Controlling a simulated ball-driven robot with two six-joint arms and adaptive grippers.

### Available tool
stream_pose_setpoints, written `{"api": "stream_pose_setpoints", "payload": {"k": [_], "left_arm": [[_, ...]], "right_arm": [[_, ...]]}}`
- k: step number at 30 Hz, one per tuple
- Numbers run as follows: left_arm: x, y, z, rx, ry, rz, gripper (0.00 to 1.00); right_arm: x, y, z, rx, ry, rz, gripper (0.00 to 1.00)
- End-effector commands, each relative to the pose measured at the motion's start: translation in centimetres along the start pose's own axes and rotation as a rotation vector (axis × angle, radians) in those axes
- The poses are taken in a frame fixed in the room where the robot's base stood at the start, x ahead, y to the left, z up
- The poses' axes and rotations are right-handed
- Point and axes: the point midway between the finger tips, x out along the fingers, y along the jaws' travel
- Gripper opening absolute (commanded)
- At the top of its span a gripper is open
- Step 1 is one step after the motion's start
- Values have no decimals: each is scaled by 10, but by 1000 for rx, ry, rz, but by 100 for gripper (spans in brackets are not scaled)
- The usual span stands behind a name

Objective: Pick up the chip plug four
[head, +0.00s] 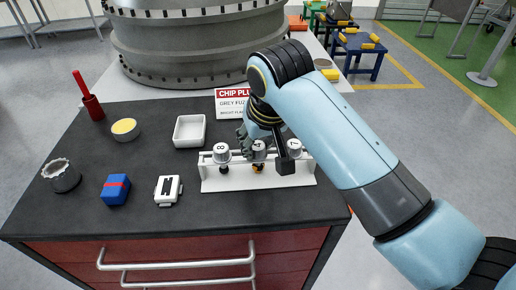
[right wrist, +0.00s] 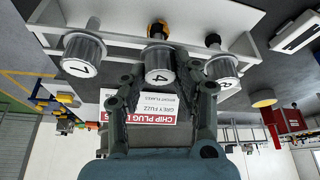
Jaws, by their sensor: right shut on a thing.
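Chip plug four (right wrist: 160,66) is a grey-silver knurled cylinder with a white face marked 4 and an orange end. It is the middle plug in the white rack (head: 218,183), and in the head view (head: 259,147) it is partly covered by my right gripper. My right gripper (right wrist: 162,80) has a finger on each side of it and is shut on it. The plug still appears to be at its place in the rack. My left gripper is not in view.
A red-and-white sign (head: 232,103) stands behind. The dark cabinet top also holds a white tray (head: 189,131), a yellow-filled cup (head: 125,129), a blue box (head: 115,189) and a white device (head: 168,190).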

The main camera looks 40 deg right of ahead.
Motion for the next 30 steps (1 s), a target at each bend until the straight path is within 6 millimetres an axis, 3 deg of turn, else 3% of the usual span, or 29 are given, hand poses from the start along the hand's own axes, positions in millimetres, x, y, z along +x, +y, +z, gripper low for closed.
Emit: {"api": "stream_pose_setpoints", "payload": {"k": [8,13,21,30], "left_arm": [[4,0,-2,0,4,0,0],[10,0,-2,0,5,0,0],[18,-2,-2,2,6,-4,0],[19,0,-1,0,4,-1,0]], "right_arm": [[-10,0,-4,1,0,-1,0],[-36,0,-16,1,4,-2,0],[-73,52,-9,-6,2,8,0],[-103,90,-4,-7,0,8,0]]}}
